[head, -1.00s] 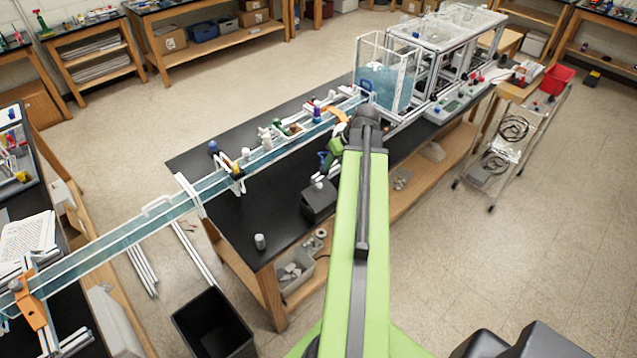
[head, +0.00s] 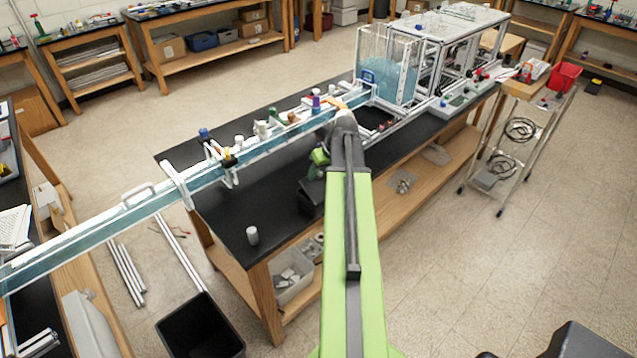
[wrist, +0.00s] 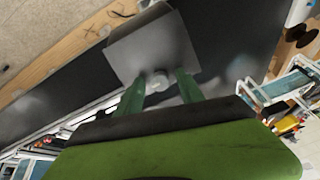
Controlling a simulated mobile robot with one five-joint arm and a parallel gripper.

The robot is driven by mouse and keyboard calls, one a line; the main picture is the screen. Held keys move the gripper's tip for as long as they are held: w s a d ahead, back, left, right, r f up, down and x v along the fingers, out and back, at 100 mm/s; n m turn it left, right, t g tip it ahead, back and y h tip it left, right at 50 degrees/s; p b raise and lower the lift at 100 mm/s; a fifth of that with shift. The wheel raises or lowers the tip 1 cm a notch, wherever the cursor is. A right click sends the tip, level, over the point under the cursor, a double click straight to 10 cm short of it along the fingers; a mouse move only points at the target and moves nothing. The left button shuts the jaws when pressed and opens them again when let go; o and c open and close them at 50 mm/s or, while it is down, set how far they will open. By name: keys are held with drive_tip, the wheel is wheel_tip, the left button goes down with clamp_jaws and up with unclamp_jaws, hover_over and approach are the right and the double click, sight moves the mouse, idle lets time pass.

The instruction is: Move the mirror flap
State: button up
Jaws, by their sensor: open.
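A dark grey box-like piece (head: 311,196) stands on the black bench top, partly hidden behind my arm in the head view. In the head view my gripper (head: 319,156) is small and partly covered by the arm.
A long water-filled channel (head: 110,220) with several clamps runs along the bench to a clear tank (head: 388,72). A black bin (head: 200,328) and a wire cart (head: 515,145) stand on the floor.

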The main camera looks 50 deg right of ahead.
drive_tip(key=shift+c, duration=0.5)
clamp_jaws()
idle(0.9)
